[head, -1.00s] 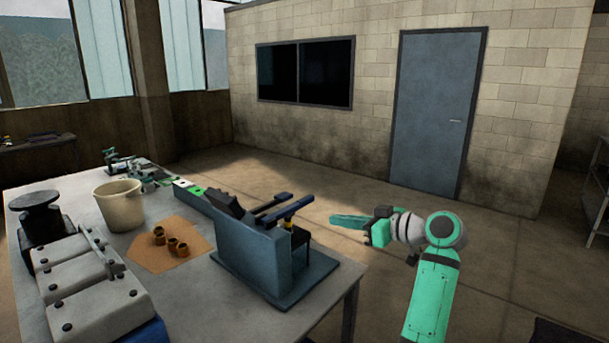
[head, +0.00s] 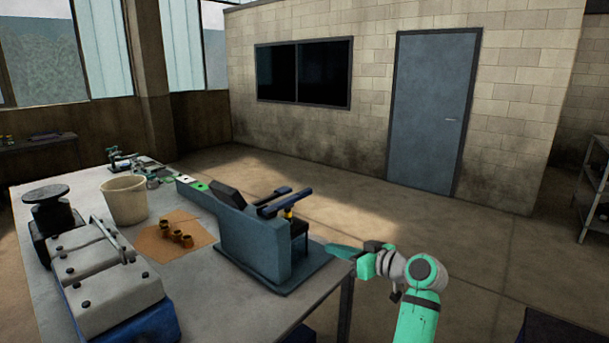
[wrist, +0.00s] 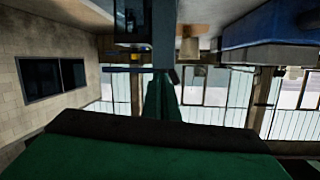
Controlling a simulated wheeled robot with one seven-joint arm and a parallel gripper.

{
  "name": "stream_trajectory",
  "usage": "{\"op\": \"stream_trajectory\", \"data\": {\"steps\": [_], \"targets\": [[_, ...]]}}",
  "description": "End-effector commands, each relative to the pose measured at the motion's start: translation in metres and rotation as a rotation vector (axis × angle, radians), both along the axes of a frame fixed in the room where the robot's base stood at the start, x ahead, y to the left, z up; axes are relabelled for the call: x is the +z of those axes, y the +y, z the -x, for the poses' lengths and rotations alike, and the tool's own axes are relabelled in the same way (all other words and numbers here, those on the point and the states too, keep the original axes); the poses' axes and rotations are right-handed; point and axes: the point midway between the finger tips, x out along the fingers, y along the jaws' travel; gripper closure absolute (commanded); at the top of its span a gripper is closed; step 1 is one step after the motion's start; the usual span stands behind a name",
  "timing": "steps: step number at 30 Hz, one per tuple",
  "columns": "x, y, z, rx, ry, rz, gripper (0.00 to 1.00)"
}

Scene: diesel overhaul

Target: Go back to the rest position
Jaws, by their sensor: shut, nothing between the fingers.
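My gripper (head: 336,250) is in the head view at the right front corner of the workbench, its green fingers pointing left toward the blue-grey fixture (head: 255,245). The fingers are together with nothing between them. From this angle I cannot tell the exact gap between the fingertips and the fixture's base plate. In the wrist view the green fingers (wrist: 163,98) point ahead, and the picture is upside down, with the bench at the top.
The workbench (head: 215,310) carries a cream bucket (head: 125,200), brass bushings (head: 176,235) on a brown sheet (head: 152,248), and a grey engine cover (head: 110,293). Open floor (head: 480,265) lies to the right. A shelf (head: 592,190) stands at the far right.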

Motion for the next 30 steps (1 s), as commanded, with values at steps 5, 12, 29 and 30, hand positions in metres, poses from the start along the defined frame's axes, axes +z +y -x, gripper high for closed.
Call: {"op": "stream_trajectory", "data": {"steps": [5,12,29,30], "targets": [[-0.067,0.010,0.004,-0.084,0.052,-0.033,1.00],[-0.174,0.014,0.030,-0.254,0.121,-0.069,1.00],[-0.359,0.041,0.170,-0.568,0.201,-0.063,1.00],[-0.367,0.042,0.183,-0.587,0.202,-0.059,1.00]]}}
